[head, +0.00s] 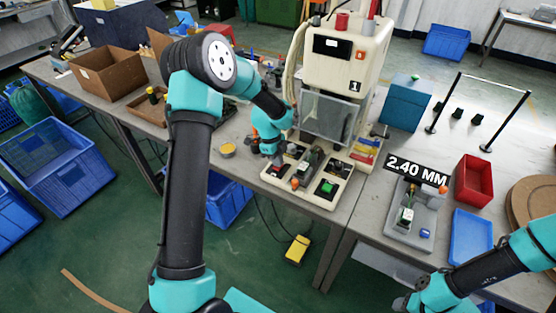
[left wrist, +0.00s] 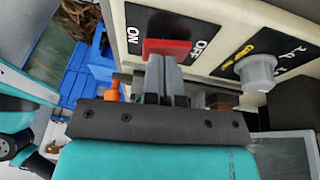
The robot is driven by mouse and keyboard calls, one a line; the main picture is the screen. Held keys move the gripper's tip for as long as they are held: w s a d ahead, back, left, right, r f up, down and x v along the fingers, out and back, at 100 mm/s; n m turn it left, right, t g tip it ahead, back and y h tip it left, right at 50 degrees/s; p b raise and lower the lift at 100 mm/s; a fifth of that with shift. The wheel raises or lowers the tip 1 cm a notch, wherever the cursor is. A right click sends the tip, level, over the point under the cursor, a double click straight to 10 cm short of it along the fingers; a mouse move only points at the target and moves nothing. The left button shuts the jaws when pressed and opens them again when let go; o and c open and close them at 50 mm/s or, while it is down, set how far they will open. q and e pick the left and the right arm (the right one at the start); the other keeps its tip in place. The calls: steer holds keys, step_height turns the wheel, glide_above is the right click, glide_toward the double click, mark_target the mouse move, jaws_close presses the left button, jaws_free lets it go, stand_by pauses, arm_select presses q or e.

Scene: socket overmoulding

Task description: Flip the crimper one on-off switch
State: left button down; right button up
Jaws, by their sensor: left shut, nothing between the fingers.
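Crimper one (head: 349,62) is the cream machine marked 1 at the back of the table. In the left wrist view its red on-off switch (left wrist: 167,47) sits on a black panel between the words ON and OFF. My left gripper (head: 277,158) is shut and empty, low at the machine's front left corner. In the left wrist view its fingertips (left wrist: 163,65) overlap the lower edge of the switch; I cannot tell whether they touch it. My right gripper (head: 402,303) is at the bottom right, partly hidden by its arm.
A grey knob (left wrist: 257,73) is beside the switch panel. A green button (head: 327,187) is on the machine's base. A grey fixture (head: 411,229) under a 2.40 MM sign, a red bin (head: 473,181) and a blue tray (head: 471,238) stand to the right.

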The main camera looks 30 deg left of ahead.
arm_select(q)
steer(key=shift+r, duration=0.15)
steer(key=w+d+v, duration=0.1)
steer(key=w+v, duration=0.1)
steer(key=v, duration=1.1)
steer(key=shift+r, duration=0.3)
